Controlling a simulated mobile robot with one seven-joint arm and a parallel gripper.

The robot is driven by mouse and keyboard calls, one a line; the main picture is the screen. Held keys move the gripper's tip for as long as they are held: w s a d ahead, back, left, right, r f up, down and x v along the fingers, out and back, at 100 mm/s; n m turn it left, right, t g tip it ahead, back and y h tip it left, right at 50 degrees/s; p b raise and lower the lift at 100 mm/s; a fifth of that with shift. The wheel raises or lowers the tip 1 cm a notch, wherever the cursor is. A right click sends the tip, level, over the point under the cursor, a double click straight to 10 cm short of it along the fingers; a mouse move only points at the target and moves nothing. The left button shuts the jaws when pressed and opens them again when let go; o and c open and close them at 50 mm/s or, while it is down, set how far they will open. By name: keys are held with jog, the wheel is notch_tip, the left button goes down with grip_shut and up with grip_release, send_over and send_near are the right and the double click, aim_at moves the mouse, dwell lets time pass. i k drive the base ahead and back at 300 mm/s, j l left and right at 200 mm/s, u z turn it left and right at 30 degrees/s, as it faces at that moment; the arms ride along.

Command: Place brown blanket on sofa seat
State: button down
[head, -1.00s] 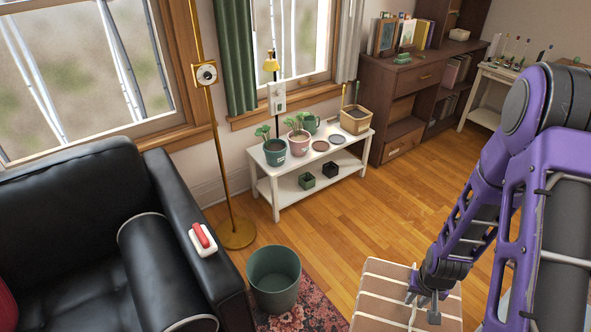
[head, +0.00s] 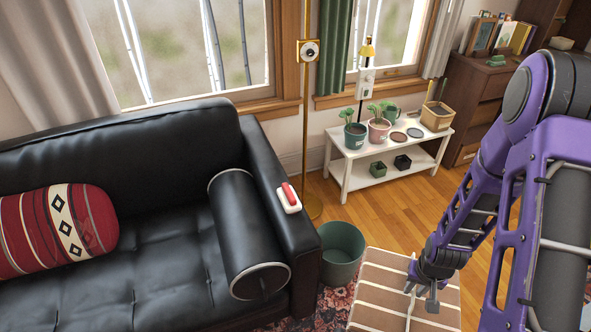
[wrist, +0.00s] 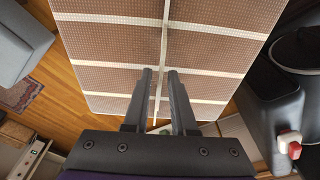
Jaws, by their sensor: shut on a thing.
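The brown blanket (head: 385,292), with cream stripes, hangs at the bottom of the head view. My gripper (head: 423,292) is shut on its edge. In the wrist view the blanket (wrist: 110,50) spreads out beyond the fingertips of my gripper (wrist: 160,78); its far end is cut off by the frame. The black leather sofa (head: 165,268) is to the left of the blanket, with its seat showing. The blanket is apart from the seat, past the sofa's right armrest.
A red patterned bolster (head: 60,228) and a black bolster (head: 245,235) lie on the sofa. A red-and-white object (head: 289,197) sits on the armrest. A green bin (head: 342,252) stands between armrest and blanket. A white plant shelf (head: 345,178) is behind. The middle of the seat is bare.

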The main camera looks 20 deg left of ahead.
aim_at(148, 286)
jog(key=k+j+u, duration=0.1)
jog(key=j+u, duration=0.2)
jog(key=k+j+u, duration=0.1)
jog(key=u, duration=0.2)
jog(key=j+u, duration=0.3)
jog(key=i+j+u, duration=0.15)
jog(key=j+u, duration=0.2)
jog(key=i+j+u, duration=0.2)
jog(key=i+j, duration=0.15)
jog(key=j, duration=0.45)
jog(key=i+j+z, duration=0.1)
jog(key=j, duration=0.35)
